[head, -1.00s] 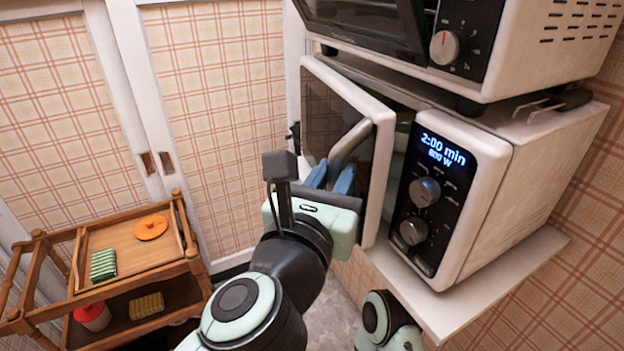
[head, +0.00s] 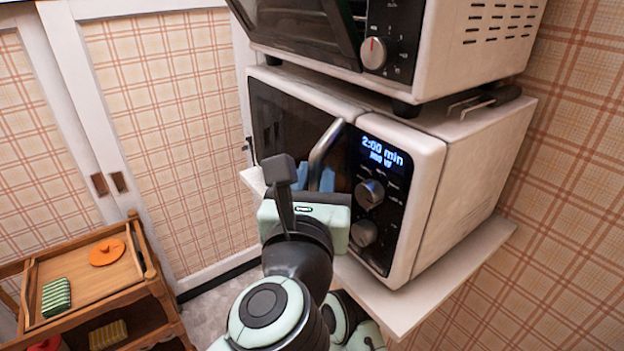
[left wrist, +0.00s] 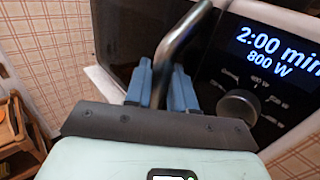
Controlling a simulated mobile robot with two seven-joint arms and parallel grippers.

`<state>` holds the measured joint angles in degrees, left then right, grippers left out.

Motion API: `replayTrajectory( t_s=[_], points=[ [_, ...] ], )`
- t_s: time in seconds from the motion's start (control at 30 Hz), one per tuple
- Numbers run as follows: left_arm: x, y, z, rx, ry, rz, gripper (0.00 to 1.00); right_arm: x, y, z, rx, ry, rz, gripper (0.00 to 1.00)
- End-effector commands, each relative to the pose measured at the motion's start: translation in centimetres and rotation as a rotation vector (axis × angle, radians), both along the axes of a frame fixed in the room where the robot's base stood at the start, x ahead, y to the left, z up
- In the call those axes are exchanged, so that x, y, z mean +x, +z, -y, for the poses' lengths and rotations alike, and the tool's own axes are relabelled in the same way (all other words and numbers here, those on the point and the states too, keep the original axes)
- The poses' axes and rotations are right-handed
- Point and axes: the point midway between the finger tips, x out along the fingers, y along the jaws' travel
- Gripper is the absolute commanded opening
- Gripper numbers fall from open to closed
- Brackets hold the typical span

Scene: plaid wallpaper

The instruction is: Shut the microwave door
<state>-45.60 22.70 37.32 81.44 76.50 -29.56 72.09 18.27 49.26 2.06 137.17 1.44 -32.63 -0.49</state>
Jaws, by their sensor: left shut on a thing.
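The microwave (head: 440,190) stands on a white shelf, its display reading 2:00 min and 800 W. Its dark door (head: 285,120) now lies flush or nearly flush with the front; any thin gap is hard to tell. The metal door handle (head: 326,140) runs up along the door's right side. My left gripper (head: 318,180) is at the handle, with its blue fingers shut around the lower part. In the left wrist view the handle (left wrist: 183,42) passes between the blue fingers (left wrist: 160,85). My right gripper is not in view.
A toaster oven (head: 440,40) sits on top of the microwave. The white shelf (head: 400,305) juts out below it. A wooden cart (head: 90,275) with an orange lid and a striped cloth stands at the lower left. Cabinet doors (head: 165,130) are behind.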

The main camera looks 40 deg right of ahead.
Motion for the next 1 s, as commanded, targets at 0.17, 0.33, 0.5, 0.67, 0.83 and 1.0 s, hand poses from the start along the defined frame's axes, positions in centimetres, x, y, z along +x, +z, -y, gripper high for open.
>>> replayTrajectory(
  t_s=[0.17,0.33,0.5,0.67,0.83,1.0],
  points=[
    [0.2,0.1,0.1,-0.003,-0.001,0.005,0.00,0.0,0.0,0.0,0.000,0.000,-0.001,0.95],
    [0.1,0.2,0.2,-0.004,-0.005,0.006,0.00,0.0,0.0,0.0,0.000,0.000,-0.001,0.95],
    [0.0,0.1,0.3,-0.003,-0.007,0.004,0.45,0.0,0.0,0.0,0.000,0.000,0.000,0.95],
    [-0.1,0.0,0.3,-0.002,-0.009,0.002,0.45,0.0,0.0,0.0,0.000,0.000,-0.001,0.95],
    [-0.2,0.0,0.3,-0.002,-0.011,0.000,0.45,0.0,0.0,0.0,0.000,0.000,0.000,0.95],
    [-1.0,0.0,-0.8,-0.002,-0.011,0.002,0.45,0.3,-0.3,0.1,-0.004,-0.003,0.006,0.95]
  ],
)
